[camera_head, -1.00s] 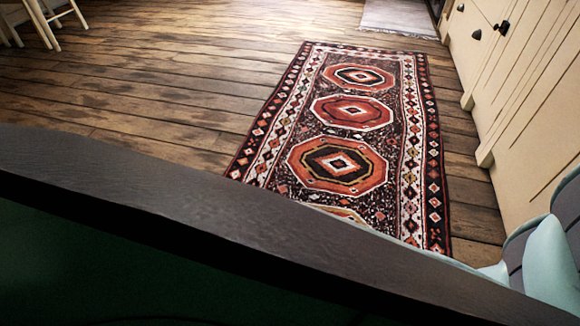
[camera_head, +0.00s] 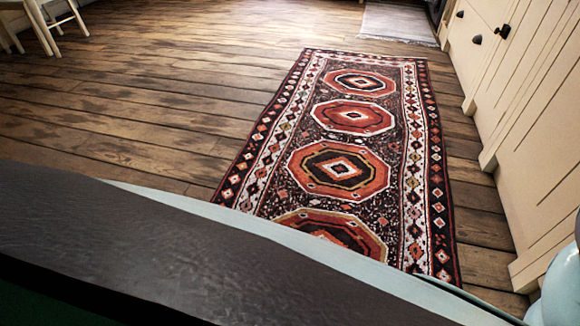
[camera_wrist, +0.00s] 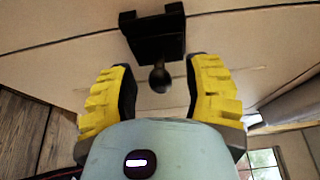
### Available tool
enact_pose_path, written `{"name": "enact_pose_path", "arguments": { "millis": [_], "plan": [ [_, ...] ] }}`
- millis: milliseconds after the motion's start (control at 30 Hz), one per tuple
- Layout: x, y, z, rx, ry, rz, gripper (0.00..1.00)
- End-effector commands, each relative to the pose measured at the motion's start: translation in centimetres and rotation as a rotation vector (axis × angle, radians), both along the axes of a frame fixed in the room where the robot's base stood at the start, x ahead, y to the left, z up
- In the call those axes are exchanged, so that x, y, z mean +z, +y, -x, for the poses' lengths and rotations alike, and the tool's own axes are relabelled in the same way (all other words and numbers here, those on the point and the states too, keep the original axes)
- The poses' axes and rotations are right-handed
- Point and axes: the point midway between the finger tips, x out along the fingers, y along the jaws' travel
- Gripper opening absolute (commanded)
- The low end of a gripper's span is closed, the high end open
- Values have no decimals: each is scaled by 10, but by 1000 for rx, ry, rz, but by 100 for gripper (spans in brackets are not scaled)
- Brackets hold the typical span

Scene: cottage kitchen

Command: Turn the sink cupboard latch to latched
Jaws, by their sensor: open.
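A black latch (camera_wrist: 155,35) with a round-ended knob (camera_wrist: 160,78) is on a cream cupboard front (camera_wrist: 60,28) in the wrist view. My gripper (camera_wrist: 160,90) has two yellow-and-black fingers spread apart, one on each side of the knob. The knob hangs between or just beyond the fingertips; contact is not visible. My gripper is open and holds nothing. In the head view, a dark fitting (camera_head: 502,31) shows on the cream cupboards at right; I cannot tell whether it is the same latch. My gripper is not visible there.
Cream cupboards (camera_head: 545,130) line the right side. A patterned red rug (camera_head: 345,170) lies on the wooden floor (camera_head: 150,120) beside them. A grey mat (camera_head: 400,20) is farther back. White chair legs (camera_head: 45,30) stand at the upper left. The floor left of the rug is clear.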

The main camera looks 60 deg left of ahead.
Motion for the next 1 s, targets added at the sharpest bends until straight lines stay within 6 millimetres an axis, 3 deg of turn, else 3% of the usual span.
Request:
{"name": "enact_pose_path", "arguments": {
  "millis": [300,333,833,1000],
  "plan": [
    [0,-3,0,-2,0,0,49],
    [0,-3,0,-2,0,1,53],
    [1,-2,-1,-1,-2,2,2],
    [1,-2,-1,0,-1,1,0]
  ]
}}
